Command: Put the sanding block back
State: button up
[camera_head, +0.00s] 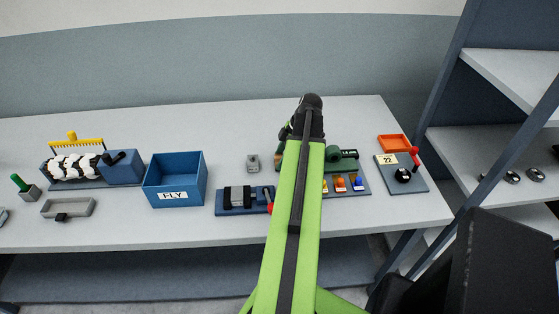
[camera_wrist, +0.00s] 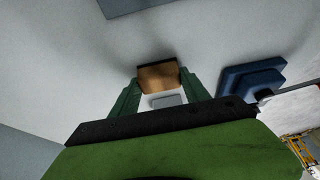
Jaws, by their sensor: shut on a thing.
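In the wrist view, my gripper (camera_wrist: 158,82) has its two green fingers closed on the sanding block (camera_wrist: 158,75). The block is tan with a dark edge and sits between the fingertips. Pale tabletop shows around it. In the head view, my green arm reaches out over the middle of the table, and its dark upper joint hides part of the scene. I cannot make out the block or the fingertips clearly there. The place where the block belongs cannot be told from these frames.
The table (camera_head: 230,235) holds a blue FLY bin (camera_head: 176,194), a roller device (camera_head: 75,165), a grey tray (camera_head: 68,208), a small grey block (camera_head: 253,163), an orange tray (camera_head: 394,143) and a panel marked 22 (camera_head: 412,183). Shelving (camera_head: 480,150) stands at right.

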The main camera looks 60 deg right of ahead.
jog(key=o, duration=1.2)
jog(key=shift+r+p, duration=0.25)
jog(key=shift+p, duration=0.15)
jog(key=p+v, duration=1)
jog(key=v, duration=0.1)
jog(key=shift+s+r+p, duration=0.2)
jog(key=shift+r+p, duration=0.15)
jog(key=shift+p, duration=0.05)
